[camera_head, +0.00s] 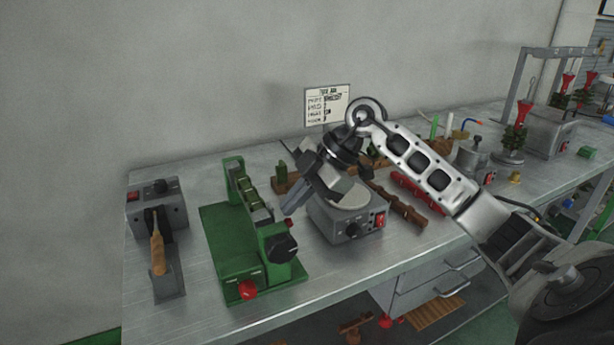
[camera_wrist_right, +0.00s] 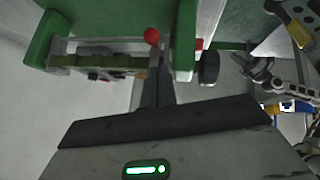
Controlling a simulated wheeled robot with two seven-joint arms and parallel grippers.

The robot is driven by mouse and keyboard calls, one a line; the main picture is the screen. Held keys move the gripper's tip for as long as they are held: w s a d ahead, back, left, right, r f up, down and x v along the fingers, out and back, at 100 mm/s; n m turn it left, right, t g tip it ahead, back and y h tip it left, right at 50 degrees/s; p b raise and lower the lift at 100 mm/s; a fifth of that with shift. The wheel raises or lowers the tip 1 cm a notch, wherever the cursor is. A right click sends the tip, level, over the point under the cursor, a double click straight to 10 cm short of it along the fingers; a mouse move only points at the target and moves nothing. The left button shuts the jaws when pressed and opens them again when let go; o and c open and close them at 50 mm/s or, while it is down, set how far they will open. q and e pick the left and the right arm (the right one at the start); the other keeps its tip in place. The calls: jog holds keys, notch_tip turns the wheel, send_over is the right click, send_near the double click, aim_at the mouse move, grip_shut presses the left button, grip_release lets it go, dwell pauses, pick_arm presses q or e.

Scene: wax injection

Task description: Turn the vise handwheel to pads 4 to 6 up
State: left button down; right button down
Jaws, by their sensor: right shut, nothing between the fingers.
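The green vise (camera_head: 228,240) stands on the bench with a black handwheel (camera_head: 283,248) on its right side. A bar with several pads (camera_head: 247,190) runs along it; I cannot read pad numbers. In the right wrist view the handwheel (camera_wrist_right: 209,68) and the pad bar (camera_wrist_right: 105,62) show near the top. My right gripper (camera_head: 288,208) is shut and empty, above and beside the vise's pad bar, apart from the handwheel. In the wrist view its closed fingers (camera_wrist_right: 155,92) point up toward the vise. My left gripper is in neither view.
A grey wax pot with a round lid (camera_head: 350,197) and red switch stands right of the vise. A grey unit with a wooden-handled tool (camera_head: 157,252) stands left. A red ball knob (camera_head: 248,290) is at the vise's front. A card (camera_head: 327,105) is on the wall.

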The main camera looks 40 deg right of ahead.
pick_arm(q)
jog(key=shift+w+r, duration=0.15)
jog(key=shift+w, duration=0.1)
pick_arm(e)
jog(key=shift+w+d+f, duration=0.15)
jog(key=shift+f, duration=0.45)
jog(key=shift+w+d+f, duration=0.1)
jog(key=shift+f, duration=0.5)
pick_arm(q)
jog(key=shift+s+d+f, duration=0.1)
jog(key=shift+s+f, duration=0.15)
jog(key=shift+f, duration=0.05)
pick_arm(e)
jog(key=shift+d+f+y, duration=0.1)
jog(key=shift+f+y, duration=0.1)
jog(key=shift+y, duration=0.2)
